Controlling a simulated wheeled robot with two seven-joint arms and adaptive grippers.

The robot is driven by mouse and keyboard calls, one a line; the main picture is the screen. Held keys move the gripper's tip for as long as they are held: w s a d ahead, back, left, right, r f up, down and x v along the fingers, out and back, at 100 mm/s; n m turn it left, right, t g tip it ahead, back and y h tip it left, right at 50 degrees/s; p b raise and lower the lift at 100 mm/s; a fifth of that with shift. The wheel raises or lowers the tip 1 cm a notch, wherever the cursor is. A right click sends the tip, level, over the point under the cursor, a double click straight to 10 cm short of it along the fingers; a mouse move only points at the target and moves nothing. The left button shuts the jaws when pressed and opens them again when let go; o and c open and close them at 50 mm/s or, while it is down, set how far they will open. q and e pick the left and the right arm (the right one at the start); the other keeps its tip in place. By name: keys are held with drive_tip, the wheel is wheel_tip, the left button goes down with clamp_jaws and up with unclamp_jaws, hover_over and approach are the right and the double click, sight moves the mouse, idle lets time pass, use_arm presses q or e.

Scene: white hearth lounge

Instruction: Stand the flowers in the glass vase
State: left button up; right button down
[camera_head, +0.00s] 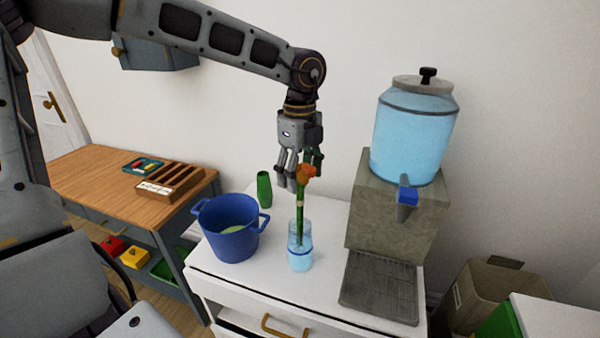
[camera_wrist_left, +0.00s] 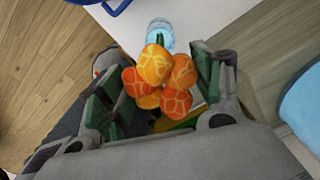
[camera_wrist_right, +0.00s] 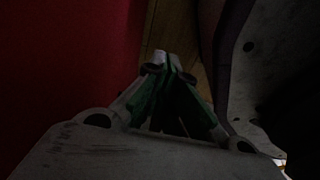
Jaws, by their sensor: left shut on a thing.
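The orange flowers (camera_head: 306,172) stand upright on green stems above the glass vase (camera_head: 300,262), which holds light blue water. The lower stems overlap the vase mouth and appear to reach inside it. My left gripper (camera_head: 298,180) points down from above, shut on the flowers, at the top of the stems. In the left wrist view the blossoms (camera_wrist_left: 158,75) sit between the green finger pads, with the vase (camera_wrist_left: 160,28) beyond them; the grip itself is hidden. My right gripper (camera_wrist_right: 166,68) shows only in its dark wrist view, fingertips together and seemingly empty.
A blue pot (camera_head: 228,240) stands left of the vase, with a green vase-like object (camera_head: 264,188) behind. A water dispenser (camera_head: 405,200) with a drip tray (camera_head: 380,288) stands to the right. The white cabinet top (camera_head: 335,220) is bare between vase and dispenser.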

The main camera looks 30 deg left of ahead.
use_arm(q)
drive_tip(key=shift+f, duration=0.2)
idle(0.4)
drive_tip(key=o, duration=1.5)
drive_tip(key=shift+r, duration=6)
drive_tip(key=shift+r, duration=0.15)
